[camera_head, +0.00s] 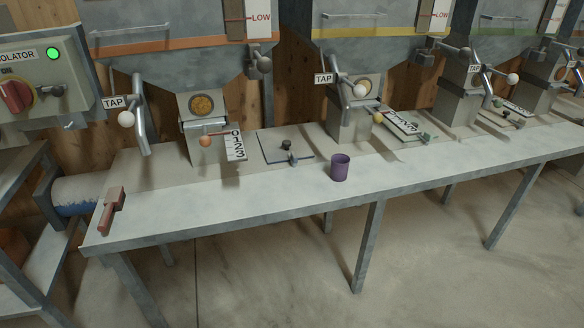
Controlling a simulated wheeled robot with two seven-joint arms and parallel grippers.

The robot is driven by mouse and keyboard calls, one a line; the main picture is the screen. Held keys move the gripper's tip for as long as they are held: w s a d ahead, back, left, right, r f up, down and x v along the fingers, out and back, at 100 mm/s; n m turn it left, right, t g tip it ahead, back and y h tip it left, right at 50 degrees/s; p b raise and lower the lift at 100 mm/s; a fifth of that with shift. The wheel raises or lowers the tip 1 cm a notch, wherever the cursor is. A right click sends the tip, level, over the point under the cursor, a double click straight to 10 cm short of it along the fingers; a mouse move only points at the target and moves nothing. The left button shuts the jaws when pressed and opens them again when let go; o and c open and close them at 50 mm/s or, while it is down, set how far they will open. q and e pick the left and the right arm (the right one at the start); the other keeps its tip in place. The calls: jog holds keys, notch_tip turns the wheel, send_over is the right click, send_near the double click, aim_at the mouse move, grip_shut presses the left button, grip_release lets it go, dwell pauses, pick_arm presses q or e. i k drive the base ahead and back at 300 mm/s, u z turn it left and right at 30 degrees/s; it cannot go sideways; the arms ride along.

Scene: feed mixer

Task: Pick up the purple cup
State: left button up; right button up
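The purple cup (340,168) stands upright near the front edge of the long grey bench (240,205), right of the bench's middle-left part. Its open rim faces up, and I cannot see what is inside. Nothing touches its sides. Neither of my grippers shows in the head view.
A red-brown mallet-like tool (111,209) lies at the bench's left end. A flat plate with a small knob (286,147) lies left of the cup. Hopper spouts with levers, such as the orange-knobbed lever (205,140), stand behind. The bench around the cup's front and left is clear.

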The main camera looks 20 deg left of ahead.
aim_at(341, 162)
jog(key=u, duration=0.95)
jog(key=i, duration=0.4)
